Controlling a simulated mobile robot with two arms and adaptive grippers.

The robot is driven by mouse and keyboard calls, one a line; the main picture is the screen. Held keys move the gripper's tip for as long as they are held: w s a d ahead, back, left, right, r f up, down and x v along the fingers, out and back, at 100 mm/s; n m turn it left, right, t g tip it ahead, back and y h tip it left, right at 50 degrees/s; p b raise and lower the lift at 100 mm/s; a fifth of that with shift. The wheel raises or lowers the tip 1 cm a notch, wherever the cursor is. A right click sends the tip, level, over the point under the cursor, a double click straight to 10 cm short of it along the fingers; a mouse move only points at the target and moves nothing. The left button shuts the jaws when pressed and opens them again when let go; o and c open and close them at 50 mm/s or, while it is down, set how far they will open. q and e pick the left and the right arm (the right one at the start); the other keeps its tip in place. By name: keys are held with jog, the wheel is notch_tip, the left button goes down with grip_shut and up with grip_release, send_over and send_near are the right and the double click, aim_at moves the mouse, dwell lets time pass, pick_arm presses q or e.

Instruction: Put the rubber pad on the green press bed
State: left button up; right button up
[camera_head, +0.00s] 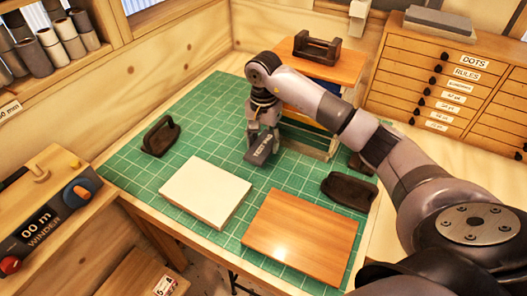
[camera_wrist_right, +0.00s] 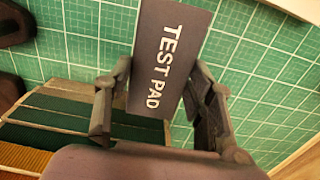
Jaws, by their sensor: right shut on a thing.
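My right gripper (camera_head: 262,134) is shut on a dark grey flat pad (camera_head: 258,151) and holds it over the green gridded mat (camera_head: 215,103), left of a wooden stand. In the right wrist view the pad (camera_wrist_right: 165,50), lettered "TEST PAD", sits between the two fingers of my right gripper (camera_wrist_right: 155,108). The stand's striped side (camera_wrist_right: 75,110) shows green, dark and yellow bands at the lower left there. I cannot tell which surface is the green press bed; the arm partly hides the stand (camera_head: 318,148). My left gripper is not in view.
A white slab (camera_head: 206,192) and a brown wooden board (camera_head: 302,236) lie on the mat's front part. Dark handled blocks stand at the left (camera_head: 160,136) and right (camera_head: 348,191). Another dark handled object (camera_head: 316,47) sits on the stand's top. The mat's back left is clear.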

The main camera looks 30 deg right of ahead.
aim_at(263, 155)
jog(key=shift+a+f, duration=0.1)
jog(key=shift+f, duration=0.7)
notch_tip(263, 155, down, 4)
jog(key=shift+p, duration=0.8)
jog(key=shift+f, duration=0.3)
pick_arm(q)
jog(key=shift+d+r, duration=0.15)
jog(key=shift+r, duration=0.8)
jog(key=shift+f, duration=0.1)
pick_arm(e)
jog(key=shift+f+b, duration=0.2)
jog(key=shift+b, duration=0.1)
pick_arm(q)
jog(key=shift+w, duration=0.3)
pick_arm(e)
jog(key=o, duration=1.2)
jog(key=shift+r, duration=0.1)
